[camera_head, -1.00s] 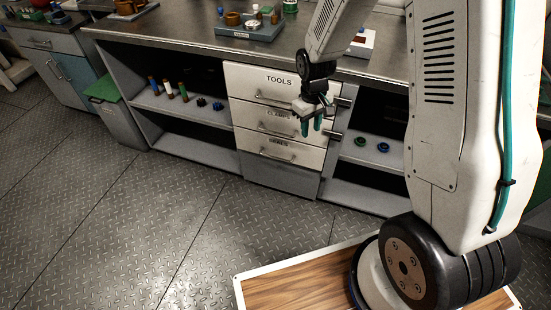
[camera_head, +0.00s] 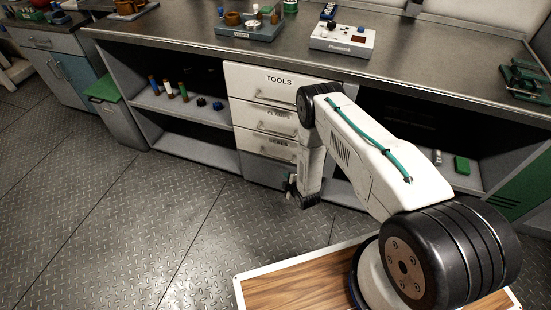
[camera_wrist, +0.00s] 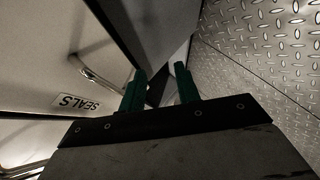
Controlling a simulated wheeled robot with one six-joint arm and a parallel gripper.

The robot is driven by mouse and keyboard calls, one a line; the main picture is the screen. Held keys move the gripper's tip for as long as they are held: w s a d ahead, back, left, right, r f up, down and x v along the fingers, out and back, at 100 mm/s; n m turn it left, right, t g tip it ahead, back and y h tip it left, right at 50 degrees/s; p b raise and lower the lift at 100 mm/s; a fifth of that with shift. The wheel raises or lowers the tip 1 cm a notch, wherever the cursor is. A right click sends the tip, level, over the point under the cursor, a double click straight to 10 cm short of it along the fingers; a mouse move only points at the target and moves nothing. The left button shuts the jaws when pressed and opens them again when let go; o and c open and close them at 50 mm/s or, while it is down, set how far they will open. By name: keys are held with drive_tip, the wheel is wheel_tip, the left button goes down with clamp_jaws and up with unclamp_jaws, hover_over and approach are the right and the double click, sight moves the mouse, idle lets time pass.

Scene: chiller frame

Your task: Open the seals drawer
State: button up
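The seals drawer (camera_head: 250,143) is the lowest of three white labelled drawers and looks shut. Its bar handle (camera_head: 276,155) runs across the front, partly hidden by my arm in the head view. In the wrist view the SEALS label (camera_wrist: 77,102) appears upside down on the drawer front, with the handle (camera_wrist: 95,75) up and to its right. My gripper (camera_wrist: 161,88) has two green fingers, apart, with nothing held between them. The fingers are to the right of the handle and do not hold it. In the head view my gripper (camera_head: 291,187) is small and dark, low before the cabinet.
The tools drawer (camera_head: 262,80) and clamps drawer (camera_head: 258,114) are above. Open shelves with bottles (camera_head: 168,90) lie to the left. A wooden-topped platform (camera_head: 290,275) is in front. The metal floor (camera_head: 150,220) to the left is clear.

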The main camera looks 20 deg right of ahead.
drive_tip(key=w+r+n+t, duration=0.1)
drive_tip(key=w, duration=0.2)
drive_tip(key=w+a+r+n+t, duration=0.1)
drive_tip(key=w+r+t, duration=0.1)
drive_tip(key=w, duration=0.2)
drive_tip(key=w+a+r+n+t+y, duration=0.1)
drive_tip(key=w+t, duration=0.1)
drive_tip(key=w, duration=0.1)
drive_tip(key=shift+w+r+n, duration=0.25)
drive_tip(key=shift+r+n, duration=0.05)
drive_tip(key=shift+c, duration=0.2)
clamp_jaws()
